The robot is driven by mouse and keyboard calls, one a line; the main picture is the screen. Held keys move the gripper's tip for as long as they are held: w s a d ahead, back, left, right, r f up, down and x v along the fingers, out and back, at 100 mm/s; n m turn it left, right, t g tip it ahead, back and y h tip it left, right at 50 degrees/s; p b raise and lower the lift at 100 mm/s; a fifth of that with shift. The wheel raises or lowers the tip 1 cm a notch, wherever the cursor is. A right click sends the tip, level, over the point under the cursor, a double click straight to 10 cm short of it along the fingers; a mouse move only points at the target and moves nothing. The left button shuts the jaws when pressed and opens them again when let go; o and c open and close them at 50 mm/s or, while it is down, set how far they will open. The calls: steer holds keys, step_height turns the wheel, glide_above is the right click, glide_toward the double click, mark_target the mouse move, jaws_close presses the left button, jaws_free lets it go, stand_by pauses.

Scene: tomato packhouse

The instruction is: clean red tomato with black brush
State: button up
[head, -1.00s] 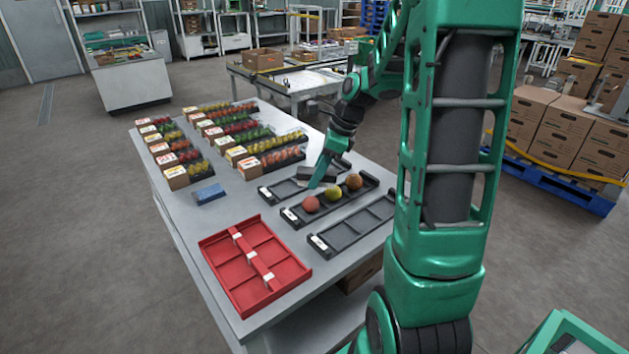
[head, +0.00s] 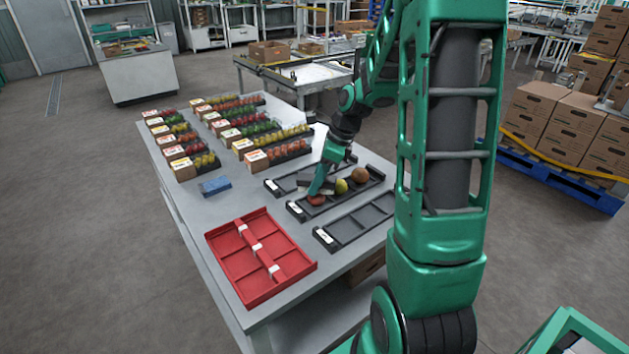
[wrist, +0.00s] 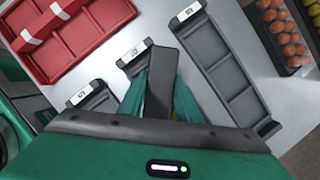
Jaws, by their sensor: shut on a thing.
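The red tomato (head: 316,200) sits at the labelled left end of the middle black tray (head: 301,211) in the head view, partly covered from above. A yellow-green tomato (head: 341,186) and an orange-brown one (head: 360,175) lie beside it in the same tray. My gripper (head: 322,180) is over the red tomato, shut on the black brush (head: 308,181). The dark brush (wrist: 160,82) also shows between the teal fingers in the wrist view, where it hides the red tomato. The brush is at the tomato's top; I cannot tell whether they touch.
Empty black trays lie on both sides, one behind (head: 281,186) and one in front (head: 352,228). A red divided tray (head: 232,268) and a blue block (head: 214,186) are to the left. Several punnets of small tomatoes (head: 283,150) fill the table's back. Bare table lies around the red tray.

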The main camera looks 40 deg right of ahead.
steer(key=shift+f, duration=0.35)
stand_by(0.7)
steer(key=shift+s+d, duration=0.1)
steer(key=shift+s+d, duration=0.7)
steer(key=shift+s, duration=0.05)
steer(key=shift+c, duration=0.4)
steer(key=shift+w+a, duration=0.1)
steer(key=shift+a, duration=0.05)
steer(key=shift+w+a, duration=1.4)
steer(key=shift+a, duration=0.1)
steer(key=shift+s+d, duration=1.4)
steer(key=shift+d, duration=0.25)
